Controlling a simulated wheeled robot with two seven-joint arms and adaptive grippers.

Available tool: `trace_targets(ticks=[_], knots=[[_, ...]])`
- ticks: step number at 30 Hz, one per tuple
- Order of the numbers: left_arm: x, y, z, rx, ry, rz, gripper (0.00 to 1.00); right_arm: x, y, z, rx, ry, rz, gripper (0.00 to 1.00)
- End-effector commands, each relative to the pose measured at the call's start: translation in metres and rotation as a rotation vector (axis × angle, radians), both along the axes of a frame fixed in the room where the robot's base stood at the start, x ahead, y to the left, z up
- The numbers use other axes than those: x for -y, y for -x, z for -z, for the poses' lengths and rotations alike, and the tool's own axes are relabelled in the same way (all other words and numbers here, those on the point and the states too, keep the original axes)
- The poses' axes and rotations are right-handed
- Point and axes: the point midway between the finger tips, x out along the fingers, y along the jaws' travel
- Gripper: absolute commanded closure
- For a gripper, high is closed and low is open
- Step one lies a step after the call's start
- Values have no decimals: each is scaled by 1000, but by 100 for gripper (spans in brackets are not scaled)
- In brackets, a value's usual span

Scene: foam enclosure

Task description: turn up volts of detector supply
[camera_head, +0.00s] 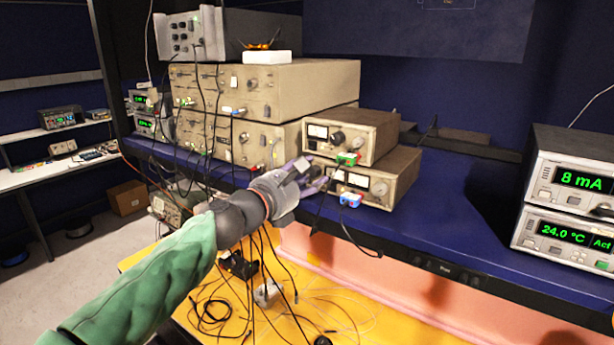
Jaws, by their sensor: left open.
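Two small beige supply units with a meter and knobs are stacked on the blue shelf; I cannot read which is the detector supply. The upper unit (372,128) has a dark knob right of its meter and a green connector low on its front. The lower unit (402,172) has a meter, a round dial at its right and a blue connector below. My left gripper (318,178) is open, in front of the left side of the lower unit, covering part of it. I cannot tell whether it touches the unit. My right gripper is not in view.
Large beige rack units (300,85) with several cables stand to the left. Black leads hang in front of the small units. Two displays (575,180) reading "8 mA" and "24.0 °C" stand at the right. The blue shelf (450,225) between is clear. A yellow bench with loose cables lies below.

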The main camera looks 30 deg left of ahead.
Motion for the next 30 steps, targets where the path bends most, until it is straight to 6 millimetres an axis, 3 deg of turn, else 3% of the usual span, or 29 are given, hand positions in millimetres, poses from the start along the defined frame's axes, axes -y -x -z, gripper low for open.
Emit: trace_targets(ticks=[1, 6, 20, 30], knots=[[0, 0, 0, 0, 0, 0, 58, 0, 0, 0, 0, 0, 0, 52], [0, 0, 0, -1, 0, 0, 100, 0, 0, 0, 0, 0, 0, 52], [0, 0, 2, 4, -67, 1, 100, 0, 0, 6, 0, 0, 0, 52], [1, 0, 3, 24, -327, 2, 100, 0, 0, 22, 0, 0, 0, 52]])
